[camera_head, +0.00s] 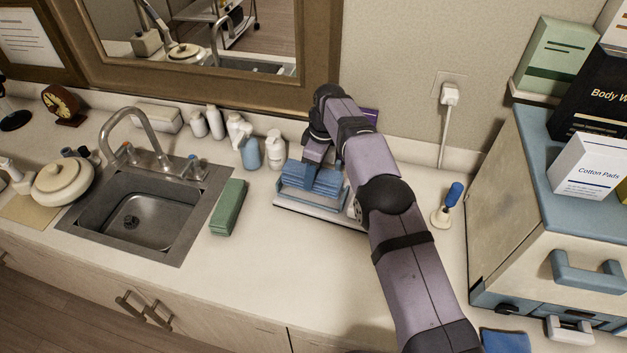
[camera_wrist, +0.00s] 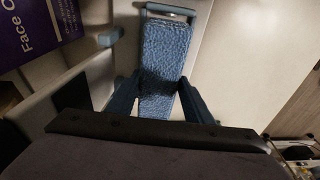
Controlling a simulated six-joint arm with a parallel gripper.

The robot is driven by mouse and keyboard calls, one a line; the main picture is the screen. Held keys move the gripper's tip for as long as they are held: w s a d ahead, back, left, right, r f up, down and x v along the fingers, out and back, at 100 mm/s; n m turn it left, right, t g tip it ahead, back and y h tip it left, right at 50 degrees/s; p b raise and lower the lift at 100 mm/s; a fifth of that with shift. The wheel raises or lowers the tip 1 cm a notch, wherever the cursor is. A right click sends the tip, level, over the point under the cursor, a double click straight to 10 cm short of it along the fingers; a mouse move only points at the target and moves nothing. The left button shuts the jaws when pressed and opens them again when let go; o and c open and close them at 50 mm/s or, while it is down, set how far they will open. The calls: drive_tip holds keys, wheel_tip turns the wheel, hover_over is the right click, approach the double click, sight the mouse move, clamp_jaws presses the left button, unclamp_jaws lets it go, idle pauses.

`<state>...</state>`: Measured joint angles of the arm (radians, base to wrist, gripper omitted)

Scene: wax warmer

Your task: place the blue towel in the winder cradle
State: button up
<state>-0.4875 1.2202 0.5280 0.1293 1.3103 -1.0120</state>
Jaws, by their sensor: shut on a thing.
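The blue towel (camera_head: 312,182) is a fluffy folded strip at the winder cradle (camera_head: 300,207), a low pale base with blue parts on the counter. In the wrist view the towel (camera_wrist: 163,60) runs lengthwise between the two fingers of my gripper (camera_wrist: 157,98), which is shut on it. A blue bar of the cradle (camera_wrist: 168,11) crosses at the towel's far end. In the camera_head view my gripper (camera_head: 316,160) is over the towel and partly hidden by my arm. I cannot tell whether the towel rests on the cradle or is held just above it.
A green block (camera_head: 228,207) lies left of the cradle, beside the sink (camera_head: 135,215). Several bottles (camera_head: 250,150) stand behind. A purple box (camera_wrist: 40,28) is close by. A blue-handled brush (camera_head: 453,196) and a cabinet (camera_head: 535,200) are right. Counter in front is clear.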

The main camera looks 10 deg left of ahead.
sight(320, 174)
wheel_tip(320, 174, down, 3)
drive_tip(key=shift+r+p, duration=0.1)
drive_tip(key=shift+p, duration=0.55)
drive_tip(key=shift+f, duration=0.3)
drive_tip(key=shift+f, duration=0.1)
drive_tip(key=shift+f, duration=0.1)
drive_tip(key=o, duration=1.1)
drive_tip(key=r, duration=0.4)
drive_tip(key=d+r+b, duration=0.1)
drive_tip(key=r, duration=0.3)
drive_tip(key=d+r, duration=0.1)
drive_tip(key=r, duration=0.3)
drive_tip(key=shift+s+r+b, duration=0.1)
drive_tip(key=shift+r+b, duration=0.05)
drive_tip(key=shift+b, duration=0.25)
